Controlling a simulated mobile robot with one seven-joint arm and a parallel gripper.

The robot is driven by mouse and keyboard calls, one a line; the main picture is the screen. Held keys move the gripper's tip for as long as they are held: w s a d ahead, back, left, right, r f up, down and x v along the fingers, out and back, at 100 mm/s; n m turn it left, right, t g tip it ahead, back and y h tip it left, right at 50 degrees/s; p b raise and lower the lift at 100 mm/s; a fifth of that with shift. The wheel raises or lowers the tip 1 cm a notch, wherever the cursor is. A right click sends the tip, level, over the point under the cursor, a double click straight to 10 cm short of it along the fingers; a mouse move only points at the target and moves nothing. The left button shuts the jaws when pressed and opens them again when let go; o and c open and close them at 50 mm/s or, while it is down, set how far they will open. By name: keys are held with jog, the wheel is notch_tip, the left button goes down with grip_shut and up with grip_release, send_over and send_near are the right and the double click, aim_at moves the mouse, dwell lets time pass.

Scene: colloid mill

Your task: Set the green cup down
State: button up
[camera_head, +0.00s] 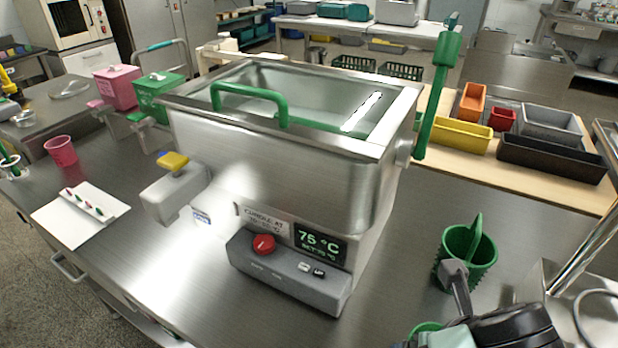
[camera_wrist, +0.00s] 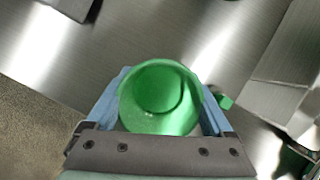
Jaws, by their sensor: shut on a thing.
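The green cup (camera_wrist: 160,97) is between the two blue fingers of my gripper (camera_wrist: 163,85) in the wrist view. I look down into its open mouth, and it looks empty. In the head view only a bit of the green cup's rim (camera_head: 424,328) shows at the bottom edge, beside the dark body of my wrist. The steel counter (camera_head: 150,265) lies below. I cannot tell whether the cup's base touches it, because the base is hidden. My gripper is shut on the cup.
The steel colloid mill vat (camera_head: 290,175) with its 75 °C panel fills the middle. A green holder with a handle (camera_head: 482,262) stands at the right. A pink cup (camera_head: 61,151) and a white mat (camera_head: 75,228) are at the left. The counter's front left is clear.

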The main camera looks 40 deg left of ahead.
jog(key=w+a, duration=0.3)
jog(key=w, duration=0.1)
jog(key=w+a, duration=0.4)
jog(key=w, duration=0.1)
jog(key=w+a, duration=0.4)
jog(key=w, duration=0.1)
jog(key=shift+w+a+f+b, duration=0.1)
jog(key=shift+f+b, duration=0.4)
jog(key=shift+f, duration=1.3)
jog(key=shift+f, duration=0.2)
jog(key=o, duration=1.2)
jog(key=shift+c, duration=0.2)
jog(key=shift+r, duration=0.1)
